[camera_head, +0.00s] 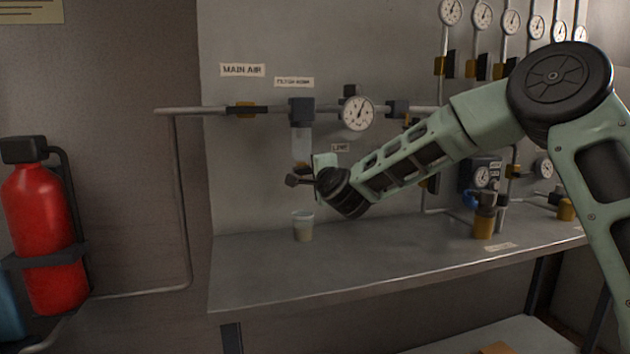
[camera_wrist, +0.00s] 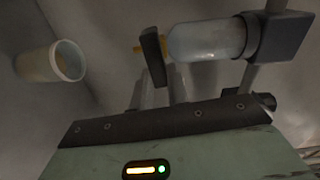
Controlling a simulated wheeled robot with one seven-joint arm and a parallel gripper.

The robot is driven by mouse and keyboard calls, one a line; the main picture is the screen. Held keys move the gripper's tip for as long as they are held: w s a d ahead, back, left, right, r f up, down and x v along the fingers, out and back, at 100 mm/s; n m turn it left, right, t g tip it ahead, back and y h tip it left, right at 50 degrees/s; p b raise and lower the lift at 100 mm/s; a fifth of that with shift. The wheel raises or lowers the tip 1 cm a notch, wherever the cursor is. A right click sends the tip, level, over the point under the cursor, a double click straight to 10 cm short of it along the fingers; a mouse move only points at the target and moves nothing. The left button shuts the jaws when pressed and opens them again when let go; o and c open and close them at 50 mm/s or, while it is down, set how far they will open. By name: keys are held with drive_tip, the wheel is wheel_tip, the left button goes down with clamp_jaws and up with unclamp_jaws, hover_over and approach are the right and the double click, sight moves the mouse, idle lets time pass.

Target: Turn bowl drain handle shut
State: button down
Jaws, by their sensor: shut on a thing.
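The clear filter bowl (camera_head: 301,143) hangs under a dark filter head on the wall pipe, below the "MAIN AIR" label. In the wrist view the bowl (camera_wrist: 205,41) lies sideways at upper right, with a yellow drain stem at its end. The dark drain handle (camera_wrist: 153,55) crosses that stem, roughly square to the bowl's axis. My gripper (camera_head: 297,180) is just below the bowl. In the wrist view the gripper (camera_wrist: 163,85) shows blurred fingers shut on the near end of the handle. The grip itself is partly hidden.
A small cup (camera_head: 303,227) stands on the metal bench (camera_head: 270,285) below the bowl; it also shows in the wrist view (camera_wrist: 50,62). A pressure gauge (camera_head: 358,114) is right of the bowl. A red extinguisher (camera_head: 45,235) is at far left. The bench front is clear.

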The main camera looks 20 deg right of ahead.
drive_tip(key=shift+d+f+m+b, duration=0.1)
drive_tip(key=shift+f+m+b, duration=0.1)
drive_tip(key=shift+m+b, duration=0.3)
drive_tip(key=c, duration=1.4)
unclamp_jaws()
drive_tip(key=shift+o, duration=0.2)
drive_tip(key=s, duration=1.7)
drive_tip(key=shift+s, duration=0.25)
